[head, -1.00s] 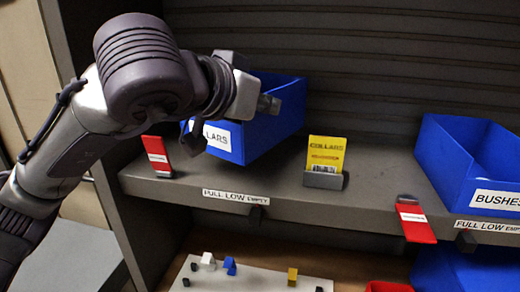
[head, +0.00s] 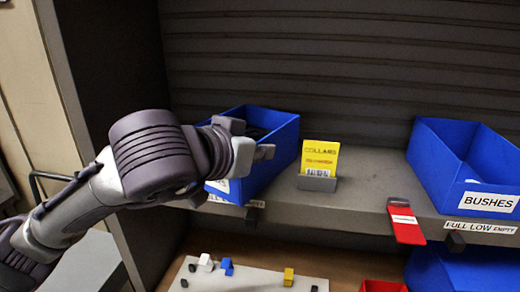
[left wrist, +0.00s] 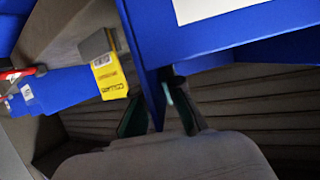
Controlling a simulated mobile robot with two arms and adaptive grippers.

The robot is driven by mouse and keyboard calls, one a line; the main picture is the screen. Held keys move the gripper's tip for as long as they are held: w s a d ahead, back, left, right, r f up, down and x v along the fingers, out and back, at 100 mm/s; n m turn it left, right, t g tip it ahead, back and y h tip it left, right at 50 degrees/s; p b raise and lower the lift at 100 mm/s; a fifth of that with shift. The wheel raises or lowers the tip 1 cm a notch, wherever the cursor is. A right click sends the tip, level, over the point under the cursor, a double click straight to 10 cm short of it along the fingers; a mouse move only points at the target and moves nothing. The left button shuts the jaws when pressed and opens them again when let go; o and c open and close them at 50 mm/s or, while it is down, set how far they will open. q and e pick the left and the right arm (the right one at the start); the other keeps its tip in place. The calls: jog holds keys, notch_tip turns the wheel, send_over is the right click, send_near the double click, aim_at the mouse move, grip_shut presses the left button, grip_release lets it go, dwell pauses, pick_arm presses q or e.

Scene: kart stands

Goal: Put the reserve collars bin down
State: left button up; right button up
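The blue collars bin (head: 272,160) is at the left of the shelf in the head view, its front label partly covered by my left arm. My right gripper is not in view.
A yellow collars card (head: 321,158) stands in a holder right of the bin; it also shows in the left wrist view (left wrist: 110,76). A red tag (head: 405,222) and the blue bushes bin (head: 450,165) are further right. A pale board (head: 255,279) with small blocks lies below.

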pick_arm(q)
jog(key=o, duration=0.4)
jog(key=shift+c, duration=0.2)
jog(key=shift+s+r, duration=0.1)
jog(key=shift+r, duration=0.05)
jog(key=b+v, duration=0.3)
jog(key=v, duration=0.9)
jog(key=shift+d, duration=0.1)
